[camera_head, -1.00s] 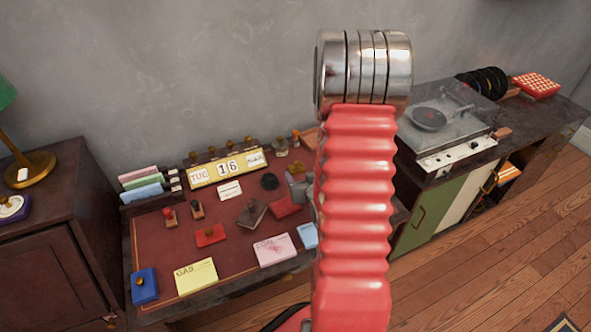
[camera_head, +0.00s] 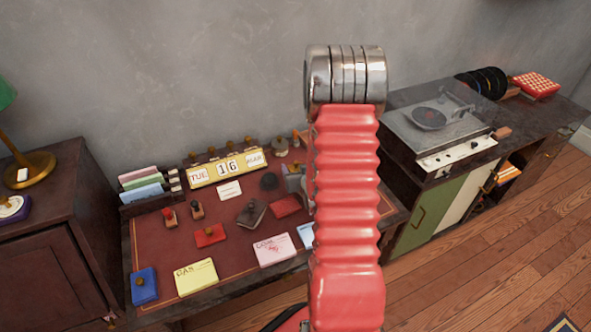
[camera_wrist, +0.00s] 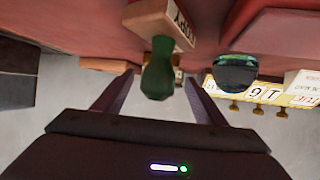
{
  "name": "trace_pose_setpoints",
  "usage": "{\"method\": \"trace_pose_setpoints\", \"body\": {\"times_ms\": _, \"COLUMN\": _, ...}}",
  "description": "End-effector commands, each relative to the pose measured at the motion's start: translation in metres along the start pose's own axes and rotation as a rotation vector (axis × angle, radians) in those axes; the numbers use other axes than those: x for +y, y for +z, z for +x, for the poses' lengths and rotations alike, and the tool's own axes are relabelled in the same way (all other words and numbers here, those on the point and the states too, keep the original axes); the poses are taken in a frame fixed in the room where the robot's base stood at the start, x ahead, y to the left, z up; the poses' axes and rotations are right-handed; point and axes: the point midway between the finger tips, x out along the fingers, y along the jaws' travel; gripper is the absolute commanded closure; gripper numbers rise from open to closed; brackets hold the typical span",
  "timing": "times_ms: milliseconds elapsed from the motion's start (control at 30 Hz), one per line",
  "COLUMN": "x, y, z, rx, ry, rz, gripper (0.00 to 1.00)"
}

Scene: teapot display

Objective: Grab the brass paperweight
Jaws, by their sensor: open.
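I cannot pick out a brass paperweight for certain in either view. In the wrist view my gripper (camera_wrist: 158,82) is open, with a finger on each side. A stamp with a dark green handle (camera_wrist: 158,76) shows between the fingers, with nothing visibly clamped. A dark green dome (camera_wrist: 235,73) lies to its right. My red arm hides the desk's right part and my gripper there.
The desk (camera_head: 150,235) holds red stamps, a yellow note pad (camera_head: 196,277), a pink pad (camera_head: 274,249) and a blue box (camera_head: 144,286). A file rack (camera_head: 148,187) stands at its back left. A record player (camera_head: 437,122) is on the cabinet to the right.

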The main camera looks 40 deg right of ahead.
Motion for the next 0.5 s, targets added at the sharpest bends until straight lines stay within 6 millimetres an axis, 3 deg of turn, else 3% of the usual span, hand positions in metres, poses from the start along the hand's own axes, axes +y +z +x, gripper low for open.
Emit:
{"method": "trace_pose_setpoints", "body": {"times_ms": 233, "x": 0.0, "y": -0.001, "z": 0.033, "rx": 0.0, "ry": -0.001, "rz": 0.0, "gripper": 0.35}}
{"method": "trace_pose_setpoints", "body": {"times_ms": 500, "x": 0.0, "y": -0.002, "z": 0.04, "rx": 0.001, "ry": -0.001, "rz": 0.0, "gripper": 0.35}}
